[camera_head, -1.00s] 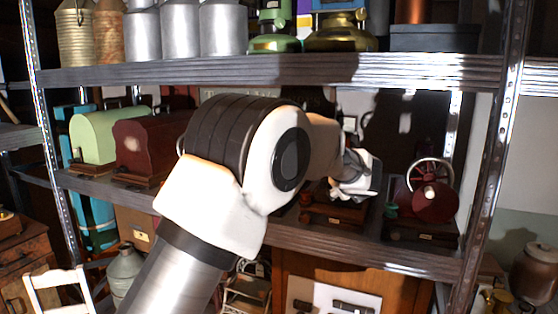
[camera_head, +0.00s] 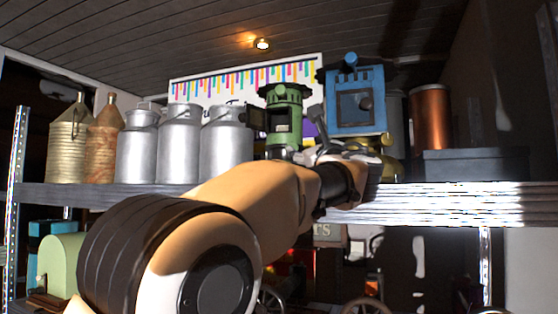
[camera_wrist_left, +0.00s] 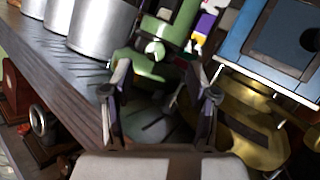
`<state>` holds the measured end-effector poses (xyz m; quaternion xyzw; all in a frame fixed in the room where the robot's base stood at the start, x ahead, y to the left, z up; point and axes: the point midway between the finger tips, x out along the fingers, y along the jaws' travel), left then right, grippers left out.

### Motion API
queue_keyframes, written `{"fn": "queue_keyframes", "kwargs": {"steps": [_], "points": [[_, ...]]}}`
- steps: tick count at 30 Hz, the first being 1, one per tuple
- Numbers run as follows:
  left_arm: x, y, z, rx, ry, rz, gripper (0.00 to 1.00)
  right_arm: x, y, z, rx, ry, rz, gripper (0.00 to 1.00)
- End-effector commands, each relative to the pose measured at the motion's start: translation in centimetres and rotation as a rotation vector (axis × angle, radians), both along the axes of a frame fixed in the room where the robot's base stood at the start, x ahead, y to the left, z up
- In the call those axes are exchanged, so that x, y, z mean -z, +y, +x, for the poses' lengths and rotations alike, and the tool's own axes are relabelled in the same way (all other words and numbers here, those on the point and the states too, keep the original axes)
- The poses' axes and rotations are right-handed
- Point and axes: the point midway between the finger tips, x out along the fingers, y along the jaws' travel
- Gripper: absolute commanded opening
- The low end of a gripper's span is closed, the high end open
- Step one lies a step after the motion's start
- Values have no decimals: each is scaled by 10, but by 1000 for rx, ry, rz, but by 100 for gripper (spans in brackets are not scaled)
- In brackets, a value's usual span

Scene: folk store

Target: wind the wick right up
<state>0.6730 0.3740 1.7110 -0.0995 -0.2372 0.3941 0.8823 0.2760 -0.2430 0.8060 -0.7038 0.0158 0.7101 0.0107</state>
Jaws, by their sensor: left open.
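A green lantern (camera_head: 284,122) stands on the upper shelf, and it also shows ahead of the fingers in the left wrist view (camera_wrist_left: 184,22). A blue lantern with a square front (camera_head: 356,104) stands to its right, above a brass base (camera_wrist_left: 240,135). My left gripper (camera_head: 318,133) is at shelf height in front of the gap between the two lanterns. In the left wrist view its fingers (camera_wrist_left: 159,85) are apart with nothing held between them. I cannot make out a wick or its knob. My right gripper is not in view.
Several metal cans (camera_head: 178,145) and brown and tan containers stand left on the upper shelf (camera_head: 455,203). A copper cylinder (camera_head: 431,118) and a dark box (camera_head: 478,164) stand right. A colourful sign (camera_head: 220,90) is behind. My arm hides part of the lower shelf.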

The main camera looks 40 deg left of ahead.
Motion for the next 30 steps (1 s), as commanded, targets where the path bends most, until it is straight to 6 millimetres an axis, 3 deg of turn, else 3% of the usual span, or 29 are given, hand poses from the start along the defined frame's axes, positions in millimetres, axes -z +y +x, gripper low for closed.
{"fn": "queue_keyframes", "kwargs": {"steps": [5, 19, 23, 30], "points": [[-3, 7, 7, 2, -1, 0, 59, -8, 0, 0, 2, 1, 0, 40], [-3, 93, 73, 1, 2, -2, 59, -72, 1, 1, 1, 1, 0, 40], [-4, 101, 80, 3, 3, 0, 59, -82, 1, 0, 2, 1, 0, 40], [-1, 102, 81, 4, 0, 1, 59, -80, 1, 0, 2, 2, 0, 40]]}}
